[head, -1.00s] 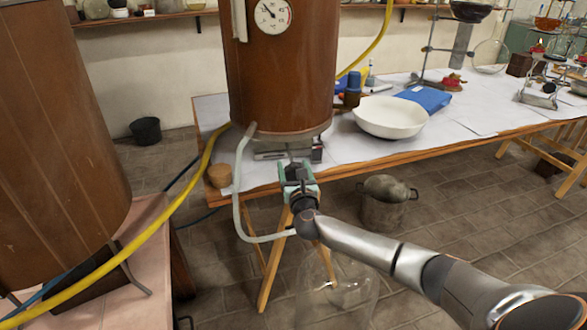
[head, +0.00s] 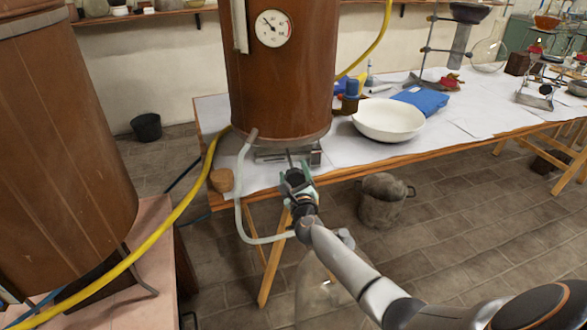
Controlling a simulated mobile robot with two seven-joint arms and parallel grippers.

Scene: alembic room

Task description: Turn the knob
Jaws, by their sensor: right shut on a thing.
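A tall copper-brown boiler (head: 282,85) with a round dial stands on the paper-covered table (head: 350,155). Under it is a low metal burner base (head: 270,154) at the table's front edge. My right gripper (head: 294,166) reaches up from the lower right to the front of this base. Its jaws are shut on a small part there, apparently the knob, which the fingers hide. The gripper is tilted. My left gripper is not in view.
A pale hose (head: 241,215) loops down just left of my right gripper. A cork (head: 222,180) and a yellow hose (head: 190,205) lie further left. A white bowl (head: 388,134) stands to the right. A metal pot (head: 383,203) and a glass vessel (head: 312,293) are below.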

